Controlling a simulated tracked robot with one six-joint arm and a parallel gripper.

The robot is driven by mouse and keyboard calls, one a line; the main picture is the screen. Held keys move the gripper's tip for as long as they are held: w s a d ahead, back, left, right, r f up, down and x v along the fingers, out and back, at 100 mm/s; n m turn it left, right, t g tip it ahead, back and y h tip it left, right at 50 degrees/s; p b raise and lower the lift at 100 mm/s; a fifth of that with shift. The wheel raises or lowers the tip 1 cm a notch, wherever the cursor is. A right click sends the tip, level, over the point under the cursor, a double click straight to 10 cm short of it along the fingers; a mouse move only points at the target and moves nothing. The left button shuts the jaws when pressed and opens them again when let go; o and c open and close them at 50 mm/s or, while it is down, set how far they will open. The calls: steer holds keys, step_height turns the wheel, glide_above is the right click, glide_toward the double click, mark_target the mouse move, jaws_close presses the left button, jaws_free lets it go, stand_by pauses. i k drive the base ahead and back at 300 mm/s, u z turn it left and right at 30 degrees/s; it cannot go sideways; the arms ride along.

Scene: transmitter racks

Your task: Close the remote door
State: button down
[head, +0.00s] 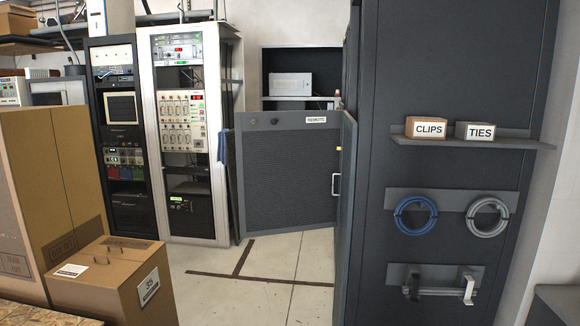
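The remote door (285,178) is a dark grey mesh panel with a white "REMOTE" label (316,120) along its top. It stands in the middle of the head view, left of a tall dark grey cabinet (450,90), and its face is turned towards me. It looks swung out from the cabinet's line, but its hinge side is not clear. A light upright handle (337,184) shows near its right edge. The cabinet hides what lies behind the door's right end. My gripper is not in view.
Cardboard boxes (115,280) fill the lower left. Equipment racks (185,130) stand behind on the left. A shelf (475,142) with boxes and hooks with cable coils (415,215) project from the cabinet's side. Bare tiled floor (270,262) lies before the door.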

mark_target(288, 162)
steer(key=i, duration=0.7)
steer(key=u, duration=0.5)
steer(key=i, duration=0.8)
steer(key=u, duration=0.4)
steer(key=i, duration=0.85)
steer(key=u, duration=0.5)
steer(key=i, duration=1.05)
steer(key=u, duration=0.25)
